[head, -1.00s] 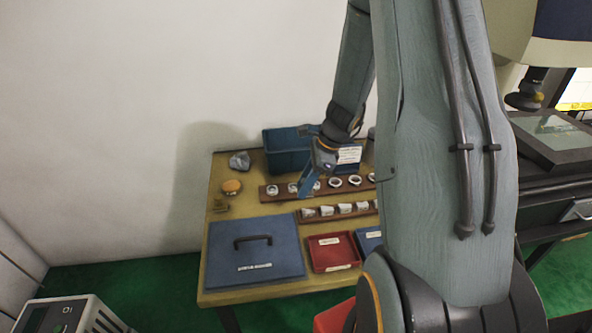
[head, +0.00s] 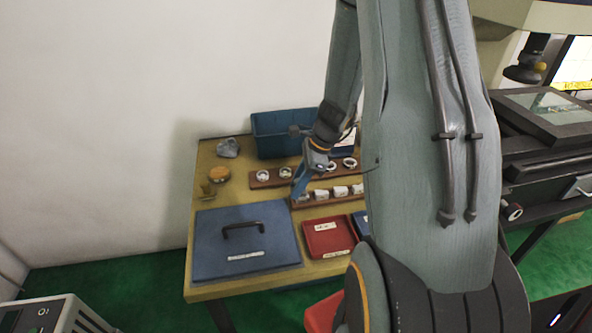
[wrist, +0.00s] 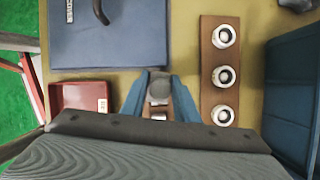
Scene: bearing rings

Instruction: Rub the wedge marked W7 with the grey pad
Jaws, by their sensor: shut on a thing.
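My gripper (head: 298,193) is low over the left end of the wooden wedge rack (head: 330,203). In the wrist view its blue fingers (wrist: 160,82) are shut on a rounded grey piece, which looks like the grey pad (wrist: 160,79). Several pale wedges (head: 340,191) stand in a row in the rack. The wedge at the gripper's end is mostly hidden by the fingers, and I cannot tell whether the pad touches it. The marks on the wedges are too small to read, so I cannot pick out W7.
A second rack (head: 258,184) with metal rings (wrist: 223,75) lies behind. A blue lidded box (head: 200,250) and a red tray (head: 328,238) lie in front. A blue bin (head: 275,133), a crumpled grey lump (head: 228,148) and an orange-topped round item (head: 218,174) are at the back.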

